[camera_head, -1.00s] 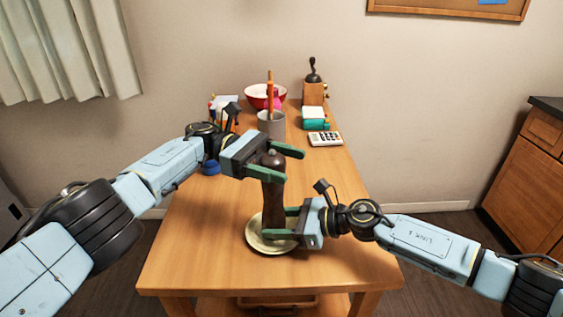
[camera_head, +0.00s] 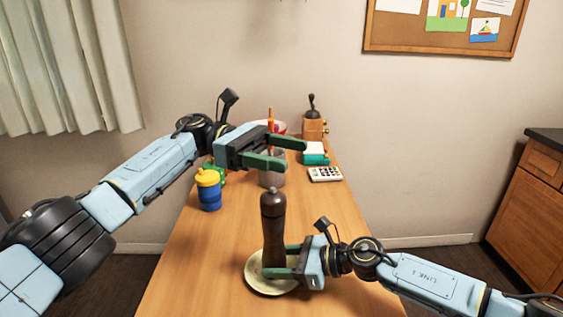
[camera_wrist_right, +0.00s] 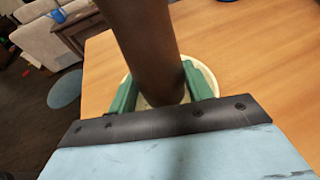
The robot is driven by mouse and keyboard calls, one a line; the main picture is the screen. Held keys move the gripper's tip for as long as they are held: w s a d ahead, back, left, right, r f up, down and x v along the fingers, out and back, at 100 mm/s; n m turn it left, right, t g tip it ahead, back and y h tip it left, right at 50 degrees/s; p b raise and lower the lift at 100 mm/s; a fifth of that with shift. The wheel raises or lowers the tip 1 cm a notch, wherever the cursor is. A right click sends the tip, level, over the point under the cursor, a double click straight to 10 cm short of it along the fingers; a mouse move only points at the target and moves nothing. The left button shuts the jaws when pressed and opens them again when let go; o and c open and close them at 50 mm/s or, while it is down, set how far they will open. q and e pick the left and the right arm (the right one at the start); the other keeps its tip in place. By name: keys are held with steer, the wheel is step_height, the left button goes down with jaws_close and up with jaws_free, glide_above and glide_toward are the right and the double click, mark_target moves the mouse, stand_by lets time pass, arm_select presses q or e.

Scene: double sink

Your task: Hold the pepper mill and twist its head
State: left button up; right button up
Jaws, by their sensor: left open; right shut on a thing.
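The dark brown pepper mill (camera_head: 273,225) stands upright on a pale saucer (camera_head: 258,283) near the front of the wooden table. Its rounded head with a small knob is uncovered at the top. My right gripper (camera_head: 272,261) is shut on the lower body of the mill, coming from the right. The right wrist view shows the mill (camera_wrist_right: 148,45) between the green fingers, with the saucer (camera_wrist_right: 207,74) below. My left gripper (camera_head: 293,153) is open and empty, above and beyond the mill's head, apart from it.
Behind stand a grey cup (camera_head: 272,178), a blue and yellow bottle (camera_head: 209,190), a calculator (camera_head: 325,174), a teal and white box (camera_head: 315,154) and a wooden coffee grinder (camera_head: 313,127). A red bowl is mostly hidden behind my left gripper.

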mark_target(273, 192)
arm_select(q)
steer(key=shift+d, duration=0.1)
steer(key=n+t+y, duration=0.2)
steer(key=n+y, duration=0.3)
steer(key=n, duration=0.2)
steer(key=r+n+t+y, duration=0.1)
steer(key=n+t+y, duration=0.2)
steer(key=n, duration=0.5)
steer(key=n+t+y, duration=0.2)
steer(key=n+y, duration=0.4)
steer(key=n, duration=0.1)
steer(key=shift+w+a+r+t+y, duration=0.15)
steer(key=shift+a+t+y, duration=0.15)
steer(key=shift+t, duration=0.1)
steer(key=f+n, duration=0.1)
steer(key=f, duration=0.2)
steer(key=f+n, duration=0.1)
steer(key=f, duration=0.3)
steer(key=a+f+n+t+y, duration=0.1)
steer(key=f, duration=0.3)
steer(key=shift+w+a, duration=0.1)
steer(key=shift+w, duration=0.25)
steer(key=shift+r, duration=0.1)
steer(key=c, duration=1)
